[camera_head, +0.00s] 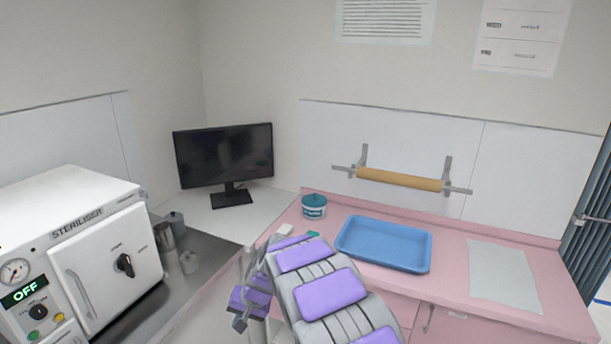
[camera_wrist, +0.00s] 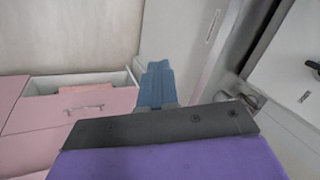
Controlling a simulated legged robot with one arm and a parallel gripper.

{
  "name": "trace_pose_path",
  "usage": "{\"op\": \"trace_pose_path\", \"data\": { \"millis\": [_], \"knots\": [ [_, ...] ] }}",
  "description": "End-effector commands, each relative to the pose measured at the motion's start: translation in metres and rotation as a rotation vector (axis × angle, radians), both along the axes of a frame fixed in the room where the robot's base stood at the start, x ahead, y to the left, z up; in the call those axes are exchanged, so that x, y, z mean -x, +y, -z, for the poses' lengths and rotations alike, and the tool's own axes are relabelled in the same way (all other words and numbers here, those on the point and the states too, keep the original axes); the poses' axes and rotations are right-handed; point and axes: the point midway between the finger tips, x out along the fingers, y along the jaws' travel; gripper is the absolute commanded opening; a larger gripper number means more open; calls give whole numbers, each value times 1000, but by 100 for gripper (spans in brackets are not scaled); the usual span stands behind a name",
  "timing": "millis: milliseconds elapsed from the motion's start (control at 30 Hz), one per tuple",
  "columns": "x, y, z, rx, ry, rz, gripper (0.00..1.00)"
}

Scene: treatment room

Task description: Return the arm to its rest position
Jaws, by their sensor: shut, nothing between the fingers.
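My arm (camera_head: 331,292), grey with purple panels, rises from the bottom of the head view and folds down at its far end in front of the pink counter. My gripper (camera_head: 240,323) hangs low at the left of the arm, small in that view. In the wrist view my gripper (camera_wrist: 157,85) shows as blue fingers, shut together and empty, beyond a dark bar and a purple panel. The fingers point toward the floor-level gap between the pink cabinet and a pale panel. They appear to touch nothing.
A pink drawer (camera_wrist: 85,108) stands partly open. The pink counter holds a blue tray (camera_head: 384,244), a teal-and-white tub (camera_head: 314,206) and a pale sheet (camera_head: 503,276). A steriliser (camera_head: 75,252) reading OFF stands left, metal canisters (camera_head: 172,238) beside it. A monitor (camera_head: 224,158) stands behind.

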Motion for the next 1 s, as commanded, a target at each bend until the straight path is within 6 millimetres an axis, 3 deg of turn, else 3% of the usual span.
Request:
{"op": "trace_pose_path", "data": {
  "millis": [33,200,500,800,1000],
  "knots": [
    [7,-20,-17,13,-1,4,0],
    [41,-79,-53,67,22,-1,0],
    [118,-149,-101,182,67,-3,0],
    [216,-221,-134,272,128,-11,0],
    [288,-267,-143,327,178,-20,0]
  ]
}}
